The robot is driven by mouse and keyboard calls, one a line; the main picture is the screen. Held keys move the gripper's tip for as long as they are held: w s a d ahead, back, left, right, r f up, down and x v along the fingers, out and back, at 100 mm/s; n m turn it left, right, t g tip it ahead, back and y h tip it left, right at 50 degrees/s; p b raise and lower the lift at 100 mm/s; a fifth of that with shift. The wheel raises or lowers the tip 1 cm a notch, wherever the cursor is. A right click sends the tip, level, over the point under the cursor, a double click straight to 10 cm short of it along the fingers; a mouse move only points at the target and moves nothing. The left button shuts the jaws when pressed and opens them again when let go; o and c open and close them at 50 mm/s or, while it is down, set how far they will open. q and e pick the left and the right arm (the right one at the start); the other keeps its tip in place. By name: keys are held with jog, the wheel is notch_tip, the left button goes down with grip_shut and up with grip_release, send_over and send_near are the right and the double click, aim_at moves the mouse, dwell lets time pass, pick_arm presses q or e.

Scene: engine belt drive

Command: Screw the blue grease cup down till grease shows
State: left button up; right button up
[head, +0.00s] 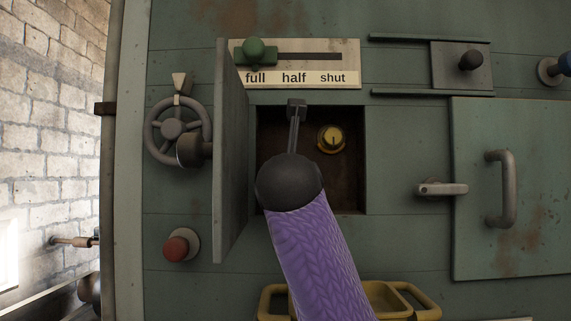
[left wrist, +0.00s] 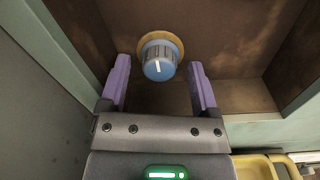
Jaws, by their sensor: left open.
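The blue grease cup (left wrist: 158,62) has a white line on its face and a yellow ring behind it. It sits in a brown recess (head: 348,190) in the green machine front. In the head view my purple arm and dark wrist cover the lower left of the recess. My right gripper is not in view.
A yellow tray (head: 423,302) is below. A slider plate (head: 346,84) is above.

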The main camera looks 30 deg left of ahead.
pick_arm(q)
jog(key=shift+s+d, duration=0.1)
jog(key=c, duration=0.4)
grip_shut()
